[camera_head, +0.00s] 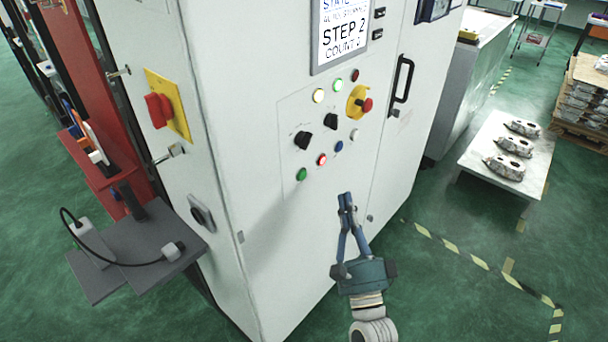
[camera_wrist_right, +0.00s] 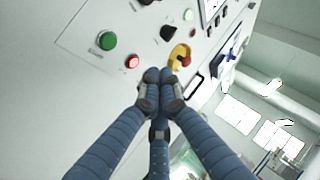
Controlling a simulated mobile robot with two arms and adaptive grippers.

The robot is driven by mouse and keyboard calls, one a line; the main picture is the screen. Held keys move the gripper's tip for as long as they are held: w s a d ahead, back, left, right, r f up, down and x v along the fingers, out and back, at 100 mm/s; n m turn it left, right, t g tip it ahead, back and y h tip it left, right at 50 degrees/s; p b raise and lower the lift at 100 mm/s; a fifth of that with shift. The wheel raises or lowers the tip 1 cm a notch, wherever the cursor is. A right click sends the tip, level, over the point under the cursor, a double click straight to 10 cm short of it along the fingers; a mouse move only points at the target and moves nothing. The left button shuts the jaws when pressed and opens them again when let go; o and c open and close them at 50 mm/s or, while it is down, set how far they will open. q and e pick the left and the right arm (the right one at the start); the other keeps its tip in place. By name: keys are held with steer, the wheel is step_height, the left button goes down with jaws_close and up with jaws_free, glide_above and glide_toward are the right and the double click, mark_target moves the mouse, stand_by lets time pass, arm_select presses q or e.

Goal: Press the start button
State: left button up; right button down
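A green button (camera_head: 301,174) sits at the lower left of the control panel on the white cabinet. It also shows in the right wrist view (camera_wrist_right: 107,41), at the upper left, with a label too small to read. A lit red button (camera_head: 321,159) is just right of it, also in the right wrist view (camera_wrist_right: 133,61). My right gripper (camera_head: 345,198) is shut and empty, fingers together, in front of the cabinet, below and right of the green button in the head view. Its fingertips (camera_wrist_right: 158,76) look apart from the buttons. My left gripper is not in view.
The panel also has black knobs (camera_head: 302,141), other small lights and a red emergency stop on yellow (camera_head: 365,105). The screen (camera_head: 343,34) reads "STEP 2". A black handle (camera_head: 403,79) is to the right. A table (camera_head: 475,158) with castings stands farther right.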

mark_target(302, 175)
steer(key=shift+w+a, duration=0.1)
steer(key=w+a+b, duration=0.3)
steer(key=w+a, duration=0.2)
steer(key=a, duration=0.2)
stand_by(0.4)
steer(key=shift+f+b, duration=0.1)
steer(key=shift+b, duration=0.25)
stand_by(0.9)
steer(key=shift+w+a, duration=0.25)
steer(key=shift+a, duration=0.1)
steer(key=shift+w+a+b, duration=0.25)
steer(key=shift+a+b, duration=0.05)
steer(key=shift+b, duration=0.2)
stand_by(0.5)
stand_by(0.4)
steer(key=shift+s+d+p, duration=0.3)
steer(key=shift+s+d, duration=0.2)
steer(key=shift+d, duration=0.15)
